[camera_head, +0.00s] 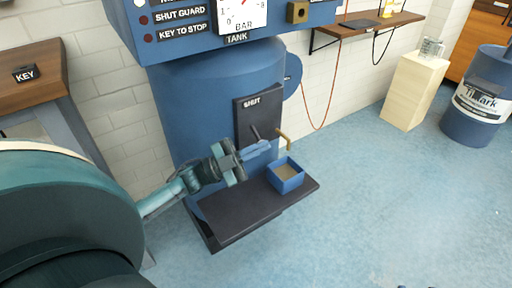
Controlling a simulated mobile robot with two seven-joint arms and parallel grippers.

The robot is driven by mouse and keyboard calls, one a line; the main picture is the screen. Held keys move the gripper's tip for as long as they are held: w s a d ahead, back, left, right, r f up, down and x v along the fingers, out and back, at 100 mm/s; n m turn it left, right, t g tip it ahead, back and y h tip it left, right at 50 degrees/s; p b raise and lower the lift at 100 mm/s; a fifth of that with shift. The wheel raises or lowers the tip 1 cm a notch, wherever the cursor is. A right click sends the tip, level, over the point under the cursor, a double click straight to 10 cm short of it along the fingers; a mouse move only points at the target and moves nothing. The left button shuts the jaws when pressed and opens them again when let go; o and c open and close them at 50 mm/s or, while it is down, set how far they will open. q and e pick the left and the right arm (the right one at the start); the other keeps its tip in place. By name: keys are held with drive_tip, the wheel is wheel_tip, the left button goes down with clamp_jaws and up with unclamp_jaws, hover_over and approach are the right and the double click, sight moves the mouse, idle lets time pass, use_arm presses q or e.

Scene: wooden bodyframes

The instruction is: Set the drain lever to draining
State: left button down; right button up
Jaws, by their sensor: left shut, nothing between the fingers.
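The drain lever (256,134) is a short dark handle on a black plate (244,119) on the front of the blue tank (205,100). Its visible end points up and slightly left, toward the "SHUT" label (251,103) at the plate's top. My left gripper (268,146) is shut and empty, its blue fingertips just below and right of the lever. I cannot tell whether they touch it. The gripper hides the plate's lower part and any lower label. My right gripper is not in view.
A brass spout (286,139) sticks out right of the lever, above an open blue box (285,177) on a dark platform (235,213). A panel with a gauge (241,14) overhangs the tank.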

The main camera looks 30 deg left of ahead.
use_arm(q)
drive_tip(key=v, duration=0.9)
drive_tip(key=shift+a+f, duration=0.25)
drive_tip(key=shift+a, duration=0.25)
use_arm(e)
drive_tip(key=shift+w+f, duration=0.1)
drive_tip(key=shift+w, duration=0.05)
use_arm(q)
drive_tip(key=shift+r, duration=0.1)
